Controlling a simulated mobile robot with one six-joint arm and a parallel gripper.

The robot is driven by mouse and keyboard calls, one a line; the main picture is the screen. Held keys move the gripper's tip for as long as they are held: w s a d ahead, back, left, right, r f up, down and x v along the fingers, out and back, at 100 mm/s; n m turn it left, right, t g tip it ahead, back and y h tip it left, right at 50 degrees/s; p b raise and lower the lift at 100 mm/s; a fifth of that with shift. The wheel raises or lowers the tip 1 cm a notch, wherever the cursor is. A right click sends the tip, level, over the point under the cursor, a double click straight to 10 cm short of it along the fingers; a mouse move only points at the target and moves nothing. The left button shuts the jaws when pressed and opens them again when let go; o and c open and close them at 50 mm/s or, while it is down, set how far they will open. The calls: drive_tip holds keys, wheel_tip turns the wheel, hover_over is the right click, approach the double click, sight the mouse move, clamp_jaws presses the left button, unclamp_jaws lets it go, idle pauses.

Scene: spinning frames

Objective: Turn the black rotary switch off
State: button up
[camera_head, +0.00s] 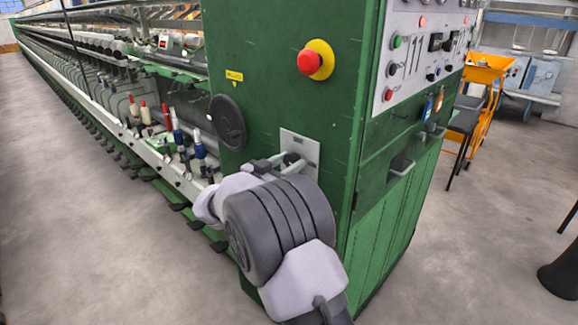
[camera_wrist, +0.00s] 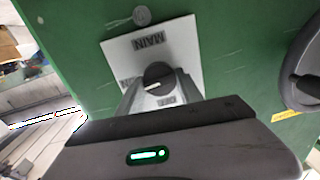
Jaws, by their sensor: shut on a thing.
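The black rotary switch (camera_wrist: 158,76) sits on a pale plate (camera_wrist: 185,45) marked MAIN, on the green cabinet end. A white line on its knob points toward the left of the wrist view. More lettering beside and below the knob is partly covered. My gripper (camera_wrist: 158,88) is shut on the switch, with one grey finger on each side of the knob. In the head view the plate (camera_head: 307,146) shows behind my gripper (camera_head: 286,164), and the fingers largely hide the switch.
A red emergency button (camera_head: 310,62) on a yellow base is above the plate. A round black handwheel (camera_head: 227,121) is left of it. Bobbins (camera_head: 178,132) line the machine at left. A control panel (camera_head: 425,45) is around the right corner. The floor in front is clear.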

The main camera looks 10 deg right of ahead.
drive_tip(key=n+b, duration=0.2)
drive_tip(key=n, duration=0.1)
drive_tip(key=shift+f, duration=0.1)
drive_tip(key=n, duration=0.4)
drive_tip(key=shift+w+a+n+g, duration=0.1)
drive_tip(key=shift+n+g, duration=0.3)
drive_tip(key=n+p, duration=0.1)
drive_tip(key=n, duration=0.4)
drive_tip(key=shift+p, duration=0.3)
drive_tip(key=shift+n+g+p, duration=0.3)
drive_tip(key=shift+n+p, duration=0.55)
drive_tip(key=shift+n, duration=0.65)
drive_tip(key=o, duration=1.4)
drive_tip(key=shift+a, duration=0.1)
drive_tip(key=shift+c, duration=0.2)
